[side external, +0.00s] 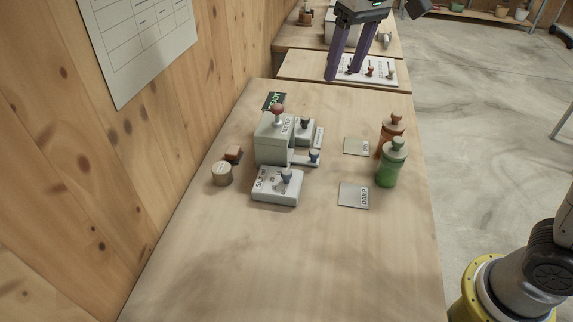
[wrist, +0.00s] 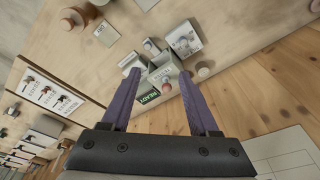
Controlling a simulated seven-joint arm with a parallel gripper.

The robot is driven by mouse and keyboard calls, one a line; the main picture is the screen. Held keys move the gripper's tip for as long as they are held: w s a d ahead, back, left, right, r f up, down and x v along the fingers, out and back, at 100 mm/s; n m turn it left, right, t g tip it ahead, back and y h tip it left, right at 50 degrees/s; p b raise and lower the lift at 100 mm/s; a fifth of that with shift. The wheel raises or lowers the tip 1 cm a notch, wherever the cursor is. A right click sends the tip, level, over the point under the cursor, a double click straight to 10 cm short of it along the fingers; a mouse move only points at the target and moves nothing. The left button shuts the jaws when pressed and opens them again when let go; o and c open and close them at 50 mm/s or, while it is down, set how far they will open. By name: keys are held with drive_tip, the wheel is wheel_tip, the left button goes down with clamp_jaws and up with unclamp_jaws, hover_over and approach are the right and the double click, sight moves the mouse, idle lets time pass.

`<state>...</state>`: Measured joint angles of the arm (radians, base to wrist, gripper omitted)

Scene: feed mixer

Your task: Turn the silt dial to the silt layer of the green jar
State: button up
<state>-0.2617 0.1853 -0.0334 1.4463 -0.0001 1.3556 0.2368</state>
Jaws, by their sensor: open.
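The green jar (side external: 391,165) stands upright near the right edge of the table in the side view, in front of an orange-brown jar (side external: 389,130). Its silt layer cannot be made out. A low pale box with a blue-grey knob (side external: 287,175) sits left of it, in front of a grey-green machine (side external: 271,146) with a red-topped knob. Their small lettering is too blurred to tell which knob is the silt dial. My gripper (side external: 344,75) is open and empty, high toward the table's far end; in the wrist view its purple fingers (wrist: 160,74) frame the machine.
A card marked DAMP (side external: 353,196) and another card (side external: 356,146) lie left of the jars. A READY sign (side external: 273,101) stands behind the machine. The table's front is clear; a wall borders the left.

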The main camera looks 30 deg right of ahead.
drive_tip(key=w+a+f+g, duration=0.1)
drive_tip(key=w+a+f, duration=0.3)
drive_tip(key=a+f, duration=0.1)
drive_tip(key=n+g, duration=0.1)
drive_tip(key=n, duration=0.1)
hover_over(287, 171)
wheel_tip(287, 171, down, 6)
drive_tip(key=shift+h, duration=0.3)
wheel_tip(287, 171, down, 13)
drive_tip(key=shift+f, duration=0.15)
clamp_jaws()
